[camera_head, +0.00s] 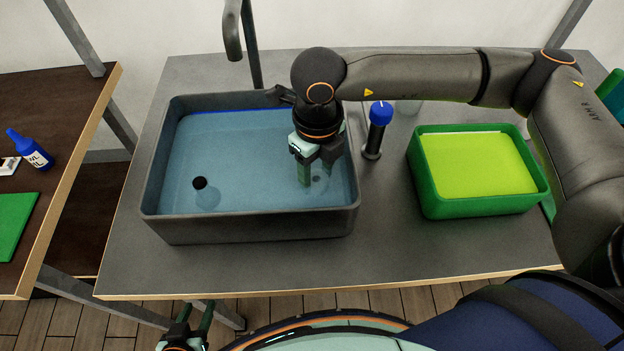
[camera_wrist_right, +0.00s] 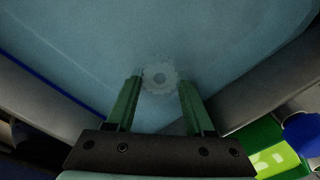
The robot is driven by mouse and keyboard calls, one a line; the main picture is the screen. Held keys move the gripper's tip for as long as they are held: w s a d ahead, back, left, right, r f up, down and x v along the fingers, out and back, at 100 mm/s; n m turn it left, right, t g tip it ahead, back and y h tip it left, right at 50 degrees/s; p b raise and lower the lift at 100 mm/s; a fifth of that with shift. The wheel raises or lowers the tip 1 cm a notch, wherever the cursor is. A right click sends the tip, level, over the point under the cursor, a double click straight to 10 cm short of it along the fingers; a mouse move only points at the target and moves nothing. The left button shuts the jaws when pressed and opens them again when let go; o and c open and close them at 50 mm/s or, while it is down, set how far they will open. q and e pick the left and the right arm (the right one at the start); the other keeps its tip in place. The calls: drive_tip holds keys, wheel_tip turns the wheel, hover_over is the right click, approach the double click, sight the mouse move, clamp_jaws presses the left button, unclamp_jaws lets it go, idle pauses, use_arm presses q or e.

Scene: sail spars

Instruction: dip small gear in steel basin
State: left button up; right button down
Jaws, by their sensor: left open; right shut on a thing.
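The steel basin (camera_head: 250,228) is a dark grey rectangular tub filled with blue water, on the left half of the table. My right gripper (camera_head: 318,184) points down into the right part of the basin, its fingertips in the water. It is shut on the small gear (camera_wrist_right: 160,78), a pale toothed disc between the fingertips in the right wrist view. The gear looks hazy and blue-tinted, as if under the surface. In the head view the gear (camera_head: 320,184) is faint. My left gripper (camera_head: 193,316) is open and empty, low in front of the table.
A green tub (camera_head: 478,207) of yellow-green liquid stands to the right. A blue-topped dark cylinder (camera_head: 377,130) stands between the tubs. A grey tap (camera_head: 232,30) hangs behind the basin. A side table at left holds a blue bottle (camera_head: 32,152) and a green mat (camera_head: 14,222).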

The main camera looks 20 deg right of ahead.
drive_tip(key=shift+w+a, duration=0.15)
drive_tip(key=shift+a, duration=0.25)
drive_tip(key=shift+d+b, duration=0.2)
drive_tip(key=shift+b, duration=0.1)
drive_tip(key=shift+d, duration=0.3)
drive_tip(key=shift+a+b, duration=0.2)
drive_tip(key=shift+b, duration=0.15)
drive_tip(key=shift+a, duration=0.3)
drive_tip(key=shift+d+b, duration=0.2)
drive_tip(key=shift+b, duration=0.15)
